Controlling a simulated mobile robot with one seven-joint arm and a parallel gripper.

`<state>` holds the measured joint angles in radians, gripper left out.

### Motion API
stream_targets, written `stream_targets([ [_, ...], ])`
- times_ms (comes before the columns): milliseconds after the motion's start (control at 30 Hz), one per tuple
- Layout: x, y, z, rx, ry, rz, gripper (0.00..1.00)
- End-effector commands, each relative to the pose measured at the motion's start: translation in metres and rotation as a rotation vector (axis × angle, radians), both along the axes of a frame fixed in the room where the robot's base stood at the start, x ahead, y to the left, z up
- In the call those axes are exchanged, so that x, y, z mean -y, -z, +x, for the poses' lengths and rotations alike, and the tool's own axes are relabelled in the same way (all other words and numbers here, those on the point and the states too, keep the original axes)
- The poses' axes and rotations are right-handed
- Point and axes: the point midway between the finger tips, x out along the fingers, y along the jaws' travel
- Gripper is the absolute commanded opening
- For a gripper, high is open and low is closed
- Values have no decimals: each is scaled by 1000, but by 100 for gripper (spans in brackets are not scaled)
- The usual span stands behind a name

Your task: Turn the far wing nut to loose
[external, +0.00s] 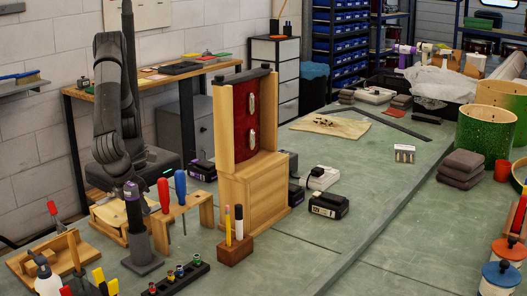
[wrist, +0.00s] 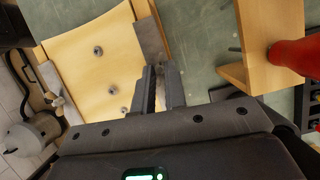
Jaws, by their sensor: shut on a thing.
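In the wrist view a pale wooden board (wrist: 85,55) carries several grey studs. One silver wing nut (wrist: 57,100) sits on a grey bar at its left edge, apart from my jaws. My gripper (wrist: 162,72) is closed at the board's right edge, by a second grey bar (wrist: 150,38). Its fingers are around the far wing nut, which they mostly hide, so its angle cannot be read.
A wooden rack (external: 192,207) with a red screwdriver (external: 163,196) and a blue screwdriver (external: 180,186) stands close right of the board. The red handle also shows in the wrist view (wrist: 294,57). The bench middle is fairly clear.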

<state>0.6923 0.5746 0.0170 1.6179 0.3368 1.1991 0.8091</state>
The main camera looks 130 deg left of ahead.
Motion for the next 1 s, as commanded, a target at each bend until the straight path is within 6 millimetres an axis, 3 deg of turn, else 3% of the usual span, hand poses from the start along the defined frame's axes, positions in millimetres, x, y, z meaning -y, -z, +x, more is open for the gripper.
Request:
stream_targets([
  [500,0,0,6,1,-469,-4,0],
  [1000,-1,0,7,2,-708,-4,0],
])
